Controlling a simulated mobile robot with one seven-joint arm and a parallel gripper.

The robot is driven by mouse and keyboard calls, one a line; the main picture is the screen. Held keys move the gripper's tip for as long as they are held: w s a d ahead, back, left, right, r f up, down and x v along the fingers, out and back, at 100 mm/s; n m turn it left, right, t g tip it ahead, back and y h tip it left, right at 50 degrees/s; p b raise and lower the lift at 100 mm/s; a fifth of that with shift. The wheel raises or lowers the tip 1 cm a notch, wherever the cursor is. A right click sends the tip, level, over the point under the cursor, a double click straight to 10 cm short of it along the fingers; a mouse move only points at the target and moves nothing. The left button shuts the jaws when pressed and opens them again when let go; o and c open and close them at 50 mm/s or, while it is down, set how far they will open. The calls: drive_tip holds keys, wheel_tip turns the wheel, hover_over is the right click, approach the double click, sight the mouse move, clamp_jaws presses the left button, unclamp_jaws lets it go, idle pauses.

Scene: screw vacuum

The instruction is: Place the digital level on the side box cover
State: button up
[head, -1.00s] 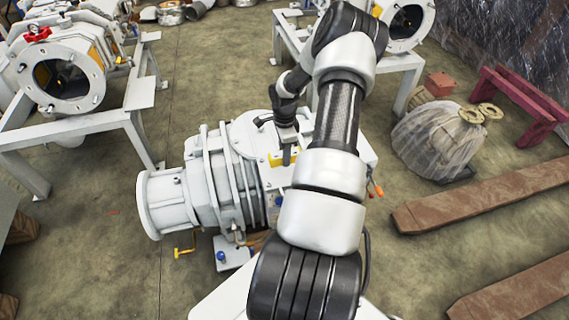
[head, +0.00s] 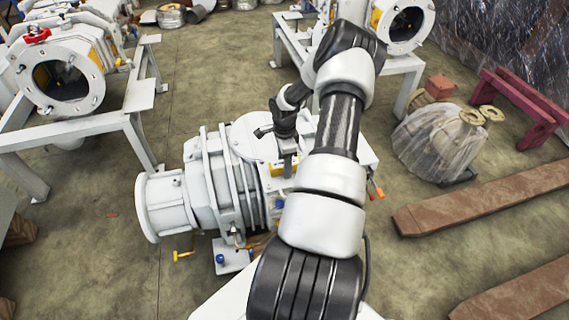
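The digital level (head: 277,169) is a small yellow block over the top of the white screw vacuum (head: 202,172). My gripper (head: 288,173) points down at it, with its dark fingers across it. The fingertips are small and partly merged with the level, but the level moves along with them, so my gripper appears shut on it. I cannot tell whether the level touches the surface below. A white flat-topped part (head: 357,150) shows at the machine's right, probably the side box cover; my arm hides much of it.
Orange-tipped handles (head: 376,190) stick out at the machine's right side. Similar machines stand on white frames at the back left (head: 62,80) and back right (head: 403,22). A wrapped bundle (head: 437,140) and rusty beams (head: 485,195) lie on the right.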

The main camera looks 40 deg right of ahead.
wheel_tip(320, 180, up, 12)
drive_tip(key=p, duration=0.3)
drive_tip(key=shift+r, duration=0.2)
